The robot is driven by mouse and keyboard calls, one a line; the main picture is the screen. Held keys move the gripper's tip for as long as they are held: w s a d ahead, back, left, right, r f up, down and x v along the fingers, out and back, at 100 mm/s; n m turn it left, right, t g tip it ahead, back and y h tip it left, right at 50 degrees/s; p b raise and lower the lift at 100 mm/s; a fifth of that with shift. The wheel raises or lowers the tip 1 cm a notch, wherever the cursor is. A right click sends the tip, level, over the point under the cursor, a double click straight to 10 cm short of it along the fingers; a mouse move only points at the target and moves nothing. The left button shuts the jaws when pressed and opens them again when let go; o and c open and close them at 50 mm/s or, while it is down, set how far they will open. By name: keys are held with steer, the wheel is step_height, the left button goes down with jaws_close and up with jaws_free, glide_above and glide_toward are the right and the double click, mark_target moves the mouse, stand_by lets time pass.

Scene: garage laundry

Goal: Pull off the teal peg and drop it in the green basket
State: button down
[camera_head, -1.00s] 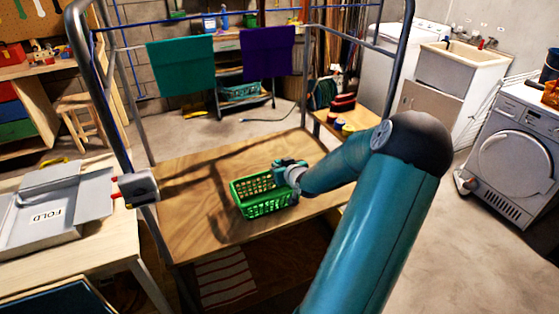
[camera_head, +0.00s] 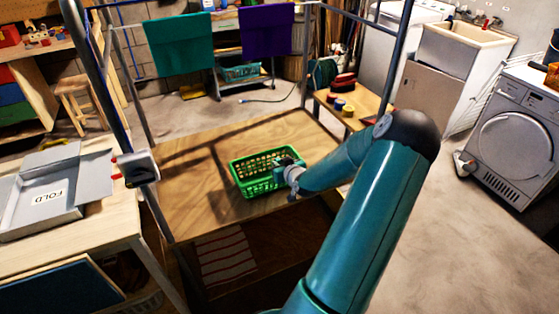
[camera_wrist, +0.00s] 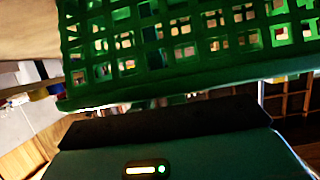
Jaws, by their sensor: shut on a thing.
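The green basket (camera_head: 250,188) is a slatted plastic basket at the right front of the wooden board; I cannot tell whether it rests on the board or is held just above it. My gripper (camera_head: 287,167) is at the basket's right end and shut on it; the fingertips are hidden. In the wrist view, the basket's lattice wall (camera_wrist: 160,45) fills the top, close above the dark gripper body (camera_wrist: 165,125). I cannot make out the teal peg in either view. A teal cloth (camera_head: 180,42) hangs on the far rail.
A purple cloth (camera_head: 267,30) hangs beside the teal one. Metal posts frame the wooden board (camera_head: 190,205), whose left part is clear. A grey folding tray (camera_head: 85,180) lies on the left table. A low bench (camera_head: 355,122) with coloured rolls stands behind my arm.

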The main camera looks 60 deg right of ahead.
steer(key=shift+f, duration=0.2)
steer(key=c, duration=1.3)
jaws_free()
steer(key=shift+c, duration=0.2)
steer(key=shift+s, duration=0.1)
steer(key=v, duration=1.3)
steer(key=shift+s+r, duration=0.2)
steer(key=shift+s, duration=0.05)
steer(key=shift+a, duration=0.15)
